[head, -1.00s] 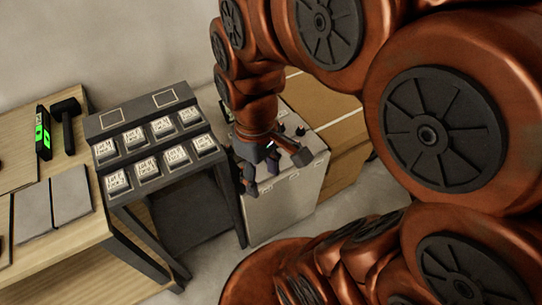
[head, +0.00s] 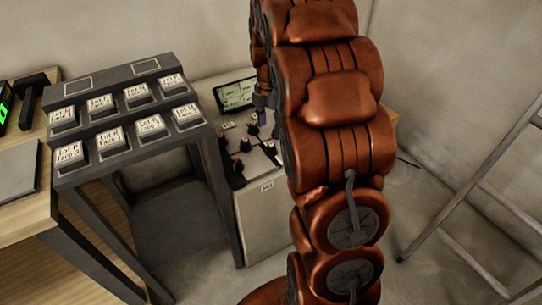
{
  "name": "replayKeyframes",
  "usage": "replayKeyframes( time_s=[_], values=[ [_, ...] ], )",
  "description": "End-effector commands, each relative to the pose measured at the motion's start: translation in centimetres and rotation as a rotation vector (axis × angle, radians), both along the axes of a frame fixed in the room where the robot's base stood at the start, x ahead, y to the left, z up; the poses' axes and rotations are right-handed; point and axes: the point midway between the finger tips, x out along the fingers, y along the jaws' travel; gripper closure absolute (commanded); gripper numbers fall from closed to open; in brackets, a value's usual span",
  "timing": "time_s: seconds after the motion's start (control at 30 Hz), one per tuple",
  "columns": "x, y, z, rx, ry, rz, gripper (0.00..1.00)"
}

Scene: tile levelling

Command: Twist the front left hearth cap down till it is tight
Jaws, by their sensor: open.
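The hearth appears to be the white cabinet (head: 264,222) left of my arm. Several small dark caps with orange parts stand on its top. A dark cap (head: 236,181) near its front left edge looks like the front left one; I cannot tell how tight it is. My gripper (head: 264,104) is partly hidden behind my arm, above the back of the cabinet top, and apart from that front cap. It is open, and nothing shows in it. My arm hides the right part of the cabinet top.
A dark stepped rack (head: 125,112) with several labelled tiles stands left of the cabinet. A screen (head: 237,94) stands behind the caps. A wooden bench (head: 46,205) is at far left. A ladder (head: 465,200) stands at right, with bare floor before it.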

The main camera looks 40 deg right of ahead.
Motion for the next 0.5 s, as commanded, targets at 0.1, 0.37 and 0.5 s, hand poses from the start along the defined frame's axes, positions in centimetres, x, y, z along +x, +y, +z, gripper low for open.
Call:
replayKeyframes(
  time_s=[0.1, 0.37, 0.5],
  values=[
    [0.4, -0.7, -1.2, -0.001, -0.002, 0.039, 0.43],
    [0.5, -0.8, -3.9, -0.003, -0.001, 0.049, 0.43],
    [0.4, -0.8, -6.0, -0.001, 0.0, 0.047, 0.43]
  ],
)
